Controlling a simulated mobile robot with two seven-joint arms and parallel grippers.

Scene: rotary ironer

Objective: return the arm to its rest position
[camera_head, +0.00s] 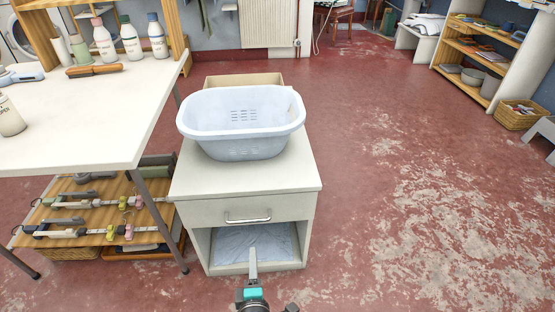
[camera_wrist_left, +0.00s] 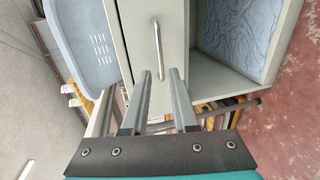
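My left gripper (camera_head: 253,262) is at the bottom of the head view, in front of the open lower compartment of a small white cabinet (camera_head: 243,183). In the left wrist view its two grey fingers stand apart with nothing between them (camera_wrist_left: 160,75), so it is open and empty. The cabinet's metal drawer handle (camera_wrist_left: 157,48) shows just beyond the fingertips there. The drawer (camera_head: 262,209) is closed. My right gripper is not in view.
A pale blue laundry basket (camera_head: 241,148) stands on the cabinet. A white table (camera_head: 78,120) with bottles and a brush is at the left, above a wooden shelf (camera_head: 95,235). The red floor (camera_head: 410,190) to the right is clear.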

